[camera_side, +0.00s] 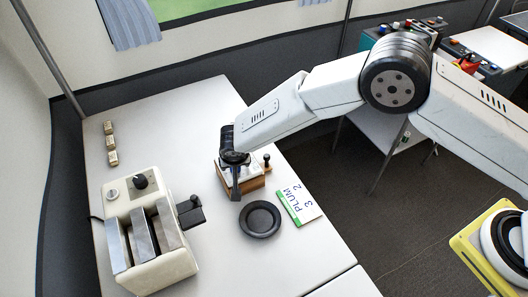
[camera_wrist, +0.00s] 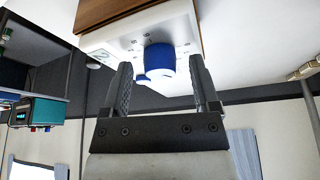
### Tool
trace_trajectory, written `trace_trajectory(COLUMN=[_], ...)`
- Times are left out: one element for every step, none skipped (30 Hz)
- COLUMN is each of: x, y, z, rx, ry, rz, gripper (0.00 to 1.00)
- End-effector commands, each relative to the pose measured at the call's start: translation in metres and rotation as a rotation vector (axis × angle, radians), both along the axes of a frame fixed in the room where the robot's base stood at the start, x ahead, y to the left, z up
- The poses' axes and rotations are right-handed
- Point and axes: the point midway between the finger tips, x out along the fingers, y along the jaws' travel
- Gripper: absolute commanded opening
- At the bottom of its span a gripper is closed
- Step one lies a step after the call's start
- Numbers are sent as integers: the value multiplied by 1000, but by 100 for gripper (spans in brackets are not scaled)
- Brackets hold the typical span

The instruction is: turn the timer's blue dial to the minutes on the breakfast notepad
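The timer, a wooden box (camera_side: 254,183) with a white face (camera_wrist: 121,42), stands on the table in the side view, partly hidden by my gripper. Its blue dial (camera_wrist: 160,61) shows in the wrist view; the dial is hidden in the side view. My gripper (camera_wrist: 162,82) is open, one finger to each side of the dial, with visible gaps in the picture. In the side view my gripper (camera_side: 235,185) is at the timer's face. The dial's setting is not readable.
A black round plate (camera_side: 260,219) lies just in front of the timer, beside the notepad. A cream toaster (camera_side: 160,270) stands at the left front. Three small blocks (camera_side: 110,142) sit at the back left. The table between the blocks and timer is clear.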

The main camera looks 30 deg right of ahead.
Motion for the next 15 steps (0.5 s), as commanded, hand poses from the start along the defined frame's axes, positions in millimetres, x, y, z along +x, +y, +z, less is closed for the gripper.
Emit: trace_trajectory(x=[0, 1, 1, 1, 1, 1, 1, 0, 0, -1, -1, -2, -2, -3, -4], y=[0, 0, 0, 0, 0, 0, 0, 0, 0, 1, 1, 1, 2, 2, 2], z=[0, 1, 1, 1, 1, 1, 2, 3, 4, 5, 6, 9, 10, 12, 16], rx=[1, 1, 1, 1, 1, 2, 2, 2, 2, 1, 1, 2, 2, 2, 2], ry=[-1, -1, -1, -1, -1, -3, -3, -3, -3, -2, -2, -3, -3, -3, -3], rz=[0, 0, -1, -1, -1, 0, 0, 0, 0, 1, 1, 1, 1, 1, 1], gripper=[78, 78, 78, 78, 78, 78, 78, 78, 78, 78, 78, 78, 78, 78, 78])
